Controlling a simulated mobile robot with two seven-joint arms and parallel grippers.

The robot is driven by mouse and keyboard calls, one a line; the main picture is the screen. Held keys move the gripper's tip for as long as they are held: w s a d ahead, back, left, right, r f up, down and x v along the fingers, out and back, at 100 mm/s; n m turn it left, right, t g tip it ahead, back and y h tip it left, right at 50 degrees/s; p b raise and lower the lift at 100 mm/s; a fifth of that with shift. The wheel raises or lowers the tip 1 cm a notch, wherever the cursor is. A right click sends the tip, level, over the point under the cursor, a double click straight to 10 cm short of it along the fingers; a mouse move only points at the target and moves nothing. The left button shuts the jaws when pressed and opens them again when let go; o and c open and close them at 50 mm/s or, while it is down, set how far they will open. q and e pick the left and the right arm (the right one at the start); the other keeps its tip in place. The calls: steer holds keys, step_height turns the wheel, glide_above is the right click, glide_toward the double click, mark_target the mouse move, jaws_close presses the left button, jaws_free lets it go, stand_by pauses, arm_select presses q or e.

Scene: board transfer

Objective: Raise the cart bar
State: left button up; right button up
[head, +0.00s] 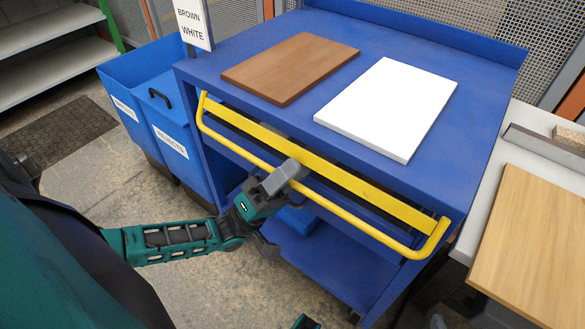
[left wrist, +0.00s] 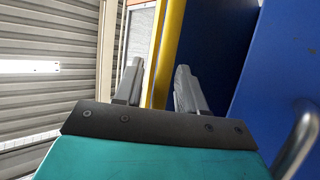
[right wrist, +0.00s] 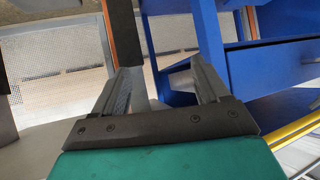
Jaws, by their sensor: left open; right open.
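A blue cart (head: 474,110) stands in front of me with a yellow bar (head: 236,148) along its near side, bent in at both ends. A flat yellow strip runs just above the bar. My left gripper (head: 279,178) is open at the bar's middle. In the left wrist view, the yellow bar (left wrist: 166,50) shows between the two fingers; I cannot tell whether they touch it. My right gripper (right wrist: 160,64) is open and empty in the right wrist view, with a piece of the yellow bar (right wrist: 297,129) off to the lower right.
A brown board (head: 290,68) and a white board (head: 387,108) lie flat on the cart top. Blue bins (head: 165,120) and a sign (head: 192,22) stand to the left. A light wood board (head: 535,240) lies on a grey table at the right.

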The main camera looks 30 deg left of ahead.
arm_select(q)
steer(key=shift+c, duration=0.5)
jaws_close()
